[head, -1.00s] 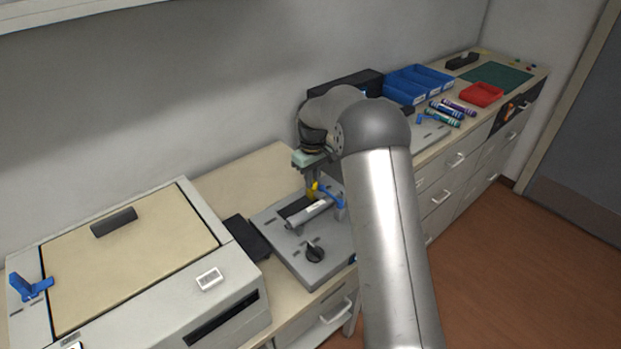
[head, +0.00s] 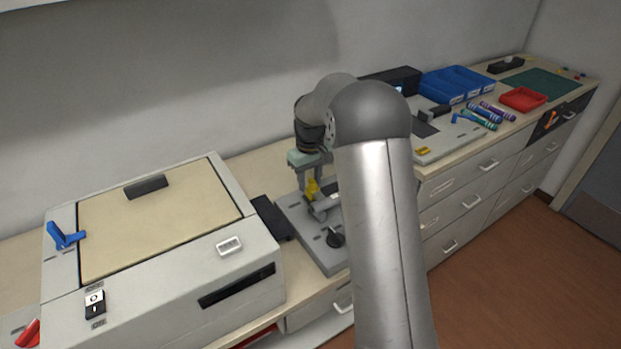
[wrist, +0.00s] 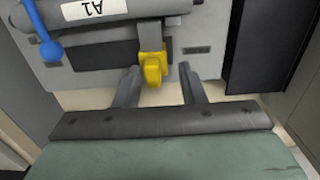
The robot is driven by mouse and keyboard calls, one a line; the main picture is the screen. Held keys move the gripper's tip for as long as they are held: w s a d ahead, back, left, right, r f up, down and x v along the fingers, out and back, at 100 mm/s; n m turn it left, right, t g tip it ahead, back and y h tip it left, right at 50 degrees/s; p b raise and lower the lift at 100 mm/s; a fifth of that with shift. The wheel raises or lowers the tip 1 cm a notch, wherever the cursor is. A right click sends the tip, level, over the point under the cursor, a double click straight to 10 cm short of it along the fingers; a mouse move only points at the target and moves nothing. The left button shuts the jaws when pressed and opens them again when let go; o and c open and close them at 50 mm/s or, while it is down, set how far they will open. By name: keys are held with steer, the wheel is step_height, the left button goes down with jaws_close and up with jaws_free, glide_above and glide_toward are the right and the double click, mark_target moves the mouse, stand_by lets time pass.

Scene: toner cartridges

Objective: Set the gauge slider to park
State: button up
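A yellow knob (wrist: 153,68) on a grey stem shows at the near edge of the grey fixture (wrist: 90,82) in the wrist view. I take it for the gauge slider, but no park mark is readable. The knob (head: 312,188) also shows in the head view, below my gripper (head: 311,184). In the wrist view my gripper (wrist: 158,82) is open, with one finger on each side of the knob and gaps between. A grey cylinder labelled A1 (wrist: 95,10) lies on the fixture beyond the knob. My arm hides much of the fixture in the head view.
A large printer-like unit (head: 160,215) stands to the left, with a dark block (head: 272,217) between. Blue bins (head: 457,84) and a red tray (head: 523,98) are farther right.

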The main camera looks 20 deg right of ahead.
mark_target(311, 181)
steer(key=shift+d, duration=0.1)
step_height(311, 181, up, 17)
steer(key=shift+r+b, duration=0.2)
steer(key=shift+b, duration=0.25)
stand_by(0.3)
steer(key=s+a+f+m, duration=0.1)
steer(key=s+f, duration=0.3)
steer(key=s, duration=0.8)
steer(key=s+a+f+m, duration=0.1)
steer(key=s+a+f, duration=0.2)
steer(key=s, duration=0.9)
steer(key=s+a+f+m, duration=0.1)
steer(key=s+f, duration=0.4)
steer(key=s, duration=0.6)
steer(key=shift+s+a, duration=0.4)
steer(key=shift+a, duration=0.25)
steer(key=shift+r, duration=0.1)
